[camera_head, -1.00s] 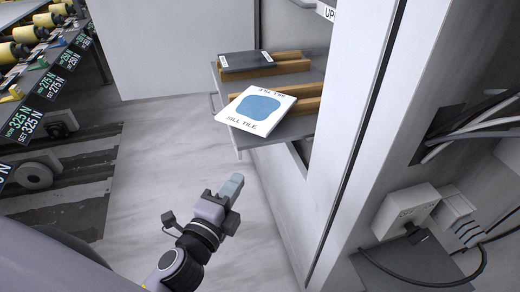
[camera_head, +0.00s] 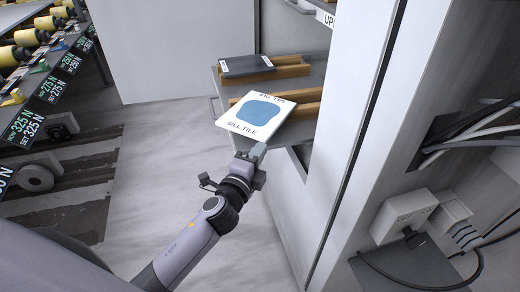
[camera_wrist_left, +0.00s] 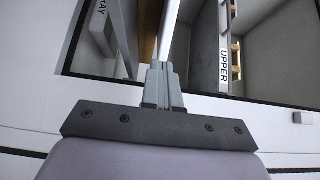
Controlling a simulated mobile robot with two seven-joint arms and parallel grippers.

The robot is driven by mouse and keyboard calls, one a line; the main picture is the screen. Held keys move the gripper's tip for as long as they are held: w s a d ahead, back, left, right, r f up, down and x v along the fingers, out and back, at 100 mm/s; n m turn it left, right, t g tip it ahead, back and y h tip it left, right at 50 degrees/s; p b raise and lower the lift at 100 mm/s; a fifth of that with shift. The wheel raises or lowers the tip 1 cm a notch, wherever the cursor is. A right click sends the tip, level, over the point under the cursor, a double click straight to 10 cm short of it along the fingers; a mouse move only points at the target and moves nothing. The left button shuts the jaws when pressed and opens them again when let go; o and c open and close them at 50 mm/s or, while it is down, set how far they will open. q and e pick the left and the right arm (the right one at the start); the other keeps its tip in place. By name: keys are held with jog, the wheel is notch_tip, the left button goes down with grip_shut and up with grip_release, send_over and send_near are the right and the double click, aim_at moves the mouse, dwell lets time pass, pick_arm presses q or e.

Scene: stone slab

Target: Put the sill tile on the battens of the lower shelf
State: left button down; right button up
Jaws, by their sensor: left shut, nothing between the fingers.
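The sill tile (camera_head: 285,107) is a white square plate with a blue patch and "SILL TILE" lettering. In the head view it lies over the near wooden battens (camera_head: 309,104) of the lower shelf (camera_head: 225,92), its near-left part sticking out past the shelf edge. How it bears on the battens underneath is hidden. My left gripper (camera_head: 257,150) is shut and empty, its tips close to the tile's near edge; contact cannot be told. In the left wrist view, the shut fingers (camera_wrist_left: 165,82) point at a thin pale strip, probably the tile seen edge-on. My right gripper is not in view.
A dark slab (camera_head: 247,66) lies on the farther battens (camera_head: 290,66). A white upright post (camera_head: 350,110) stands right of the shelf. An "UPPER" label (camera_wrist_left: 224,62) shows in the wrist view. Left is a rack with spools (camera_head: 18,52). The floor between is clear.

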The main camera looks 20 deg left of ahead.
aim_at(270, 131)
pick_arm(q)
jog(key=shift+w, duration=0.5)
jog(key=w+b, duration=0.1)
jog(key=w, duration=0.6)
jog(key=shift+w+d+f, duration=0.1)
jog(key=shift+w+d, duration=0.05)
jog(key=shift+w, duration=0.1)
jog(key=shift+s, duration=0.1)
jog(key=shift+s, duration=0.1)
